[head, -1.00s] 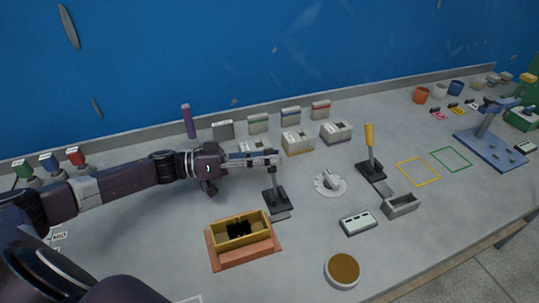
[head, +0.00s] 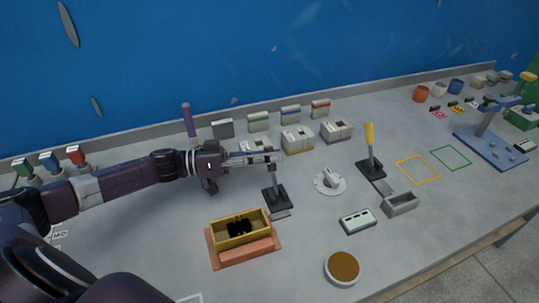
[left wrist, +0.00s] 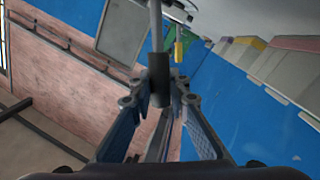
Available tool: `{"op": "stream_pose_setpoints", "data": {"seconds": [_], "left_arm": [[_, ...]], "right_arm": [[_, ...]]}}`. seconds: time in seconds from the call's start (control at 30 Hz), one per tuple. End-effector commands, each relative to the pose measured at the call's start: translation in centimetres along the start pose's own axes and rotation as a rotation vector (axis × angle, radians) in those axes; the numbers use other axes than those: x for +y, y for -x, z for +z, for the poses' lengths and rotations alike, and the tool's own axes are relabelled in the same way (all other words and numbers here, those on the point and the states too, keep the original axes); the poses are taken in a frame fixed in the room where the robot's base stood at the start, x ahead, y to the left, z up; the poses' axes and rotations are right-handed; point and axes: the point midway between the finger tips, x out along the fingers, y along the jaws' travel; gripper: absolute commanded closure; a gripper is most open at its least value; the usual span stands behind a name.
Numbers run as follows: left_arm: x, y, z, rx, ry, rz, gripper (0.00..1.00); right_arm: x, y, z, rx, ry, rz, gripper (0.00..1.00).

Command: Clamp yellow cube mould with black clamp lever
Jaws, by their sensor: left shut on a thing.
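The yellow cube mould (head: 229,239) is an open yellow box with dark pieces inside, sitting on a reddish-orange base plate (head: 262,256) at the front centre-left. The black clamp lever (head: 278,196) stands just behind the mould's right corner, on a black base with its rod upward. My left gripper (head: 275,157) comes in from the left and is shut on the upper end of that lever. In the left wrist view the lever's black grip (left wrist: 157,98) sits between the fingers, with its grey rod extending away. My right gripper is not in view.
A second clamp with a yellow handle (head: 370,135) stands to the right. A white round dial (head: 330,183), a grey tray (head: 401,204) and a brown-filled bowl (head: 343,268) are nearby. Several boxes line the back.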

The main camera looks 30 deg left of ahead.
Motion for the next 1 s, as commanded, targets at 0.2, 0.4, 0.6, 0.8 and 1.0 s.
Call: {"op": "stream_pose_setpoints", "data": {"seconds": [0.2, 0.4, 0.6, 0.8, 1.0], "left_arm": [[0.8, -0.1, -0.3, -0.012, -0.054, -0.007, 1.0], [2.3, -0.4, -0.4, -0.037, -0.176, -0.02, 1.0], [4.2, -0.8, 0.0, -0.072, -0.351, -0.039, 1.0], [5.9, -1.2, 0.9, -0.108, -0.535, -0.06, 1.0], [7.4, -1.7, 2.2, -0.142, -0.71, -0.079, 1.0]], "right_arm": [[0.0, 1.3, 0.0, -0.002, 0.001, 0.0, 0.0], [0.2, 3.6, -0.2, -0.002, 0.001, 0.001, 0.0], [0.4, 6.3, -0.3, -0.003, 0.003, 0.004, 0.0], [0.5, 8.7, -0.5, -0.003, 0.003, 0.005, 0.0], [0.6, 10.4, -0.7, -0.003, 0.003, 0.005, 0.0]]}}
